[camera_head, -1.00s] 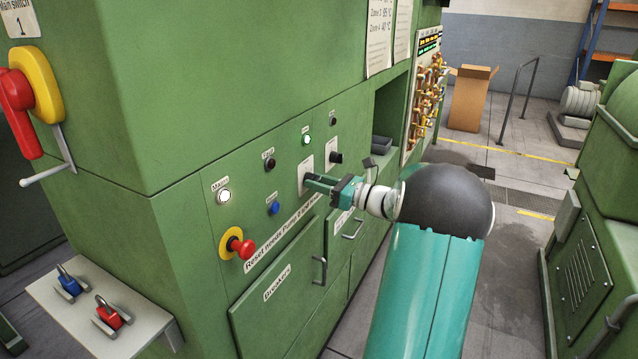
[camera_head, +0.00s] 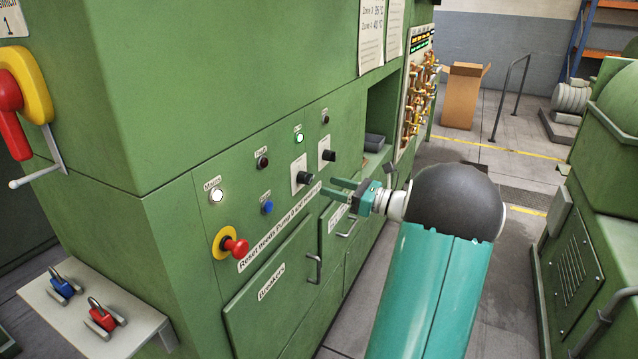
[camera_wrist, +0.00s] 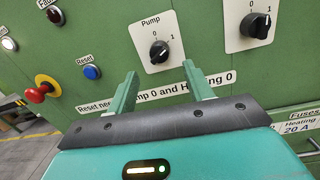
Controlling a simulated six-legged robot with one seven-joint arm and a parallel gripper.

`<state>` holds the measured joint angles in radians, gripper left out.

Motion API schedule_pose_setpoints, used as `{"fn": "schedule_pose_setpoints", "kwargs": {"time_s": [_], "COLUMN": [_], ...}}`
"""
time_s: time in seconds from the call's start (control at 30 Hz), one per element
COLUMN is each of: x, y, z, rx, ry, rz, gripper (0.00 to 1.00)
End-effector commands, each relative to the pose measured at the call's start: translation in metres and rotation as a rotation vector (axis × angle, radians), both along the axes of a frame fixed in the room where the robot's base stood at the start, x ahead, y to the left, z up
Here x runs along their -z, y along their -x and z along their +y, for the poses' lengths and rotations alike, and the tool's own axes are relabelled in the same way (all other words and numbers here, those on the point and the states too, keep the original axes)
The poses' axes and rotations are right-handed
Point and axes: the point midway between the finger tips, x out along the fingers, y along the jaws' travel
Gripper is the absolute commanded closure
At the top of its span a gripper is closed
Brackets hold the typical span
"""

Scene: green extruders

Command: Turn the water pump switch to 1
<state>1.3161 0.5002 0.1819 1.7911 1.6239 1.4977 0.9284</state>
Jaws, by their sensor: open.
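The pump switch is a black knob on a white plate (camera_head: 304,178) in the green panel. In the wrist view the plate reads "Pump", with 0 at upper left and 1 at upper right of the knob (camera_wrist: 159,52). Its pale mark appears to lean toward the 1 side, but it is small. My gripper (camera_head: 333,188) is open and empty, to the right of the knob and apart from it. In the wrist view my two fingers (camera_wrist: 160,72) are spread just below the pump plate, with the knob showing between and beyond them.
A similar heating switch (camera_head: 328,155) sits right of the pump switch. A red emergency button (camera_head: 236,247), a blue reset button (camera_head: 267,207) and a lit white main button (camera_head: 217,196) are to the left. Door handles (camera_head: 315,268) stick out below.

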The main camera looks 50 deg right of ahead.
Motion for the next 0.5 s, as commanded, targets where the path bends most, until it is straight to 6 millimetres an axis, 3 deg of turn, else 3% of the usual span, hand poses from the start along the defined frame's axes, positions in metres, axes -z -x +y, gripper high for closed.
{"fn": "schedule_pose_setpoints", "kwargs": {"time_s": [0.2,0.5], "x": [0.003,0.005], "y": [0.044,0.068], "z": [-0.016,-0.023], "rx": [0.004,0.002], "ry": [0.001,0.001], "rz": [0.0,0.0], "gripper": [0.48,0.48]}}
